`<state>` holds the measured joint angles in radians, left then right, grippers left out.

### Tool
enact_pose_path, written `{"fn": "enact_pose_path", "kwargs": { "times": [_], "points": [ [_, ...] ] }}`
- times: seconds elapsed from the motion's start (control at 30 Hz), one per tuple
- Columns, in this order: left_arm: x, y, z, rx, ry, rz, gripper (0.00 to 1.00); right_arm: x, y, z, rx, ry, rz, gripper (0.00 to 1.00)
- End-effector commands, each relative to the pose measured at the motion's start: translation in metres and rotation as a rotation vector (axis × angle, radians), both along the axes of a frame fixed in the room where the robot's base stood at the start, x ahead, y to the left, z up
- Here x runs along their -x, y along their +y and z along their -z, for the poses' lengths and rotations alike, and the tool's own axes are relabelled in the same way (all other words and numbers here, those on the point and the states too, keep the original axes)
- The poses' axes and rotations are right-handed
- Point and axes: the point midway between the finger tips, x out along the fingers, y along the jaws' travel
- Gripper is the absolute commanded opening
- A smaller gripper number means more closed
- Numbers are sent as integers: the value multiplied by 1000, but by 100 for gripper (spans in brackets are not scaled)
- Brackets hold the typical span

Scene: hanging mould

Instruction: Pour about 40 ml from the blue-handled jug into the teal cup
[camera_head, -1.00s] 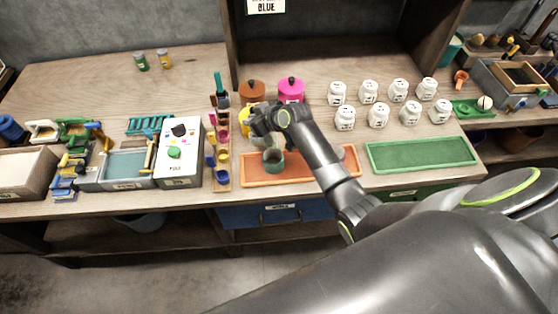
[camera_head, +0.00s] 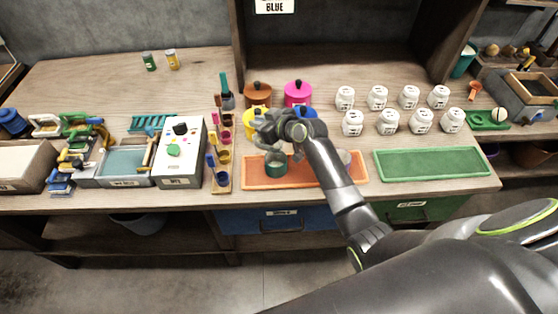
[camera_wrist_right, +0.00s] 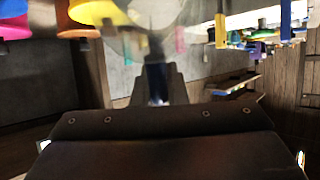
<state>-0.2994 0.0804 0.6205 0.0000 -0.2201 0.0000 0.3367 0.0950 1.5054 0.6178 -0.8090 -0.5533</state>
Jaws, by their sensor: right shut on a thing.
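The teal cup (camera_head: 276,170) stands upright on the left part of the orange tray (camera_head: 313,178). My right gripper (camera_head: 270,130) is above and just behind the cup. In the right wrist view, its fingers (camera_wrist_right: 155,85) are shut on the dark blue handle (camera_wrist_right: 156,78) of the clear jug (camera_wrist_right: 152,18). In the head view the jug is hard to make out against the gripper and cup. I cannot tell its tilt, its fill or whether liquid is flowing. My left gripper is out of view.
Brown (camera_head: 258,94), pink (camera_head: 298,93) and blue (camera_head: 304,113) lidded pots stand behind the gripper. A rack of coloured scoops (camera_head: 222,158) is close left of the tray. Several white jars (camera_head: 380,108) and a green tray (camera_head: 430,163) are to the right.

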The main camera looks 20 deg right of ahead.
Motion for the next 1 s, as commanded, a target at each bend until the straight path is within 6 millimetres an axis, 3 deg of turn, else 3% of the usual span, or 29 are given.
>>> {"fn": "enact_pose_path", "kwargs": {
  "times": [1.0],
  "points": [
    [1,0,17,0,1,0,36,-7,12,-4,-35,-64,-7,0]
  ]
}}
